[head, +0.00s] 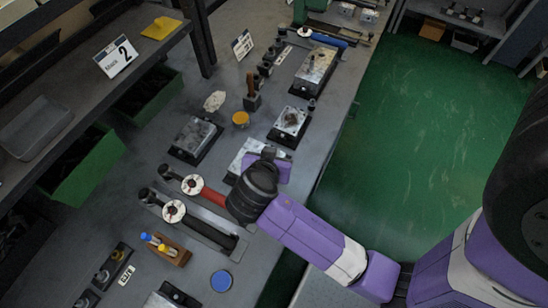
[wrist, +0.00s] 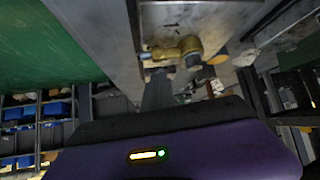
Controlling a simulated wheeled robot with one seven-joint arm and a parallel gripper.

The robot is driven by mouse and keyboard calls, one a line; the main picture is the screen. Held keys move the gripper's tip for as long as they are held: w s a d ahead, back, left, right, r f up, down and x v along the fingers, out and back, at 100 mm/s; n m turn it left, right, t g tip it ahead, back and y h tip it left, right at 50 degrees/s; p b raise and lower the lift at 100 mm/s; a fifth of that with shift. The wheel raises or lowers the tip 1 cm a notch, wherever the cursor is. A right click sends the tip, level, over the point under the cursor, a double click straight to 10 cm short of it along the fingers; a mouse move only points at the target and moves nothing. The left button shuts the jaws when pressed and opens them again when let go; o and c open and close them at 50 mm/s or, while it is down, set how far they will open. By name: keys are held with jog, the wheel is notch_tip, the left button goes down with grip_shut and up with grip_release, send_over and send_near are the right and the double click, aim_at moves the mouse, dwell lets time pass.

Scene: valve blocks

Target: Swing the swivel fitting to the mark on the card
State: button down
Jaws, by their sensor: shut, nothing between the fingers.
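The white card (head: 117,56) stands on the shelf at the upper left in the head view and reads "Mark 2". My gripper (head: 268,167) is over a pale plate (head: 240,158) on the bench and hides much of it. In the wrist view, a brass-coloured fitting with a rounded end (wrist: 178,51) lies just beyond the tips of my gripper (wrist: 157,78). The fingers are together and empty. I cannot tell whether they touch the fitting. Its marks are not readable.
Two valves with white dials stand nearby, one with a red lever (head: 214,196), one with a black lever (head: 214,234). A block with a fitting (head: 290,122) stands behind my gripper. A wooden holder (head: 168,250) is in front. The green floor (head: 420,130) is open.

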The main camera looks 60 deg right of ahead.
jog(key=shift+w+d+r+p, duration=0.1)
jog(key=shift+d+r+p, duration=0.3)
jog(key=shift+d+r, duration=0.5)
jog(key=w+b+v, duration=0.1)
jog(key=w+v, duration=0.1)
jog(key=v, duration=0.7)
jog(key=shift+s+a+b, duration=0.3)
jog(key=shift+a+b, duration=0.1)
jog(key=shift+a, duration=0.15)
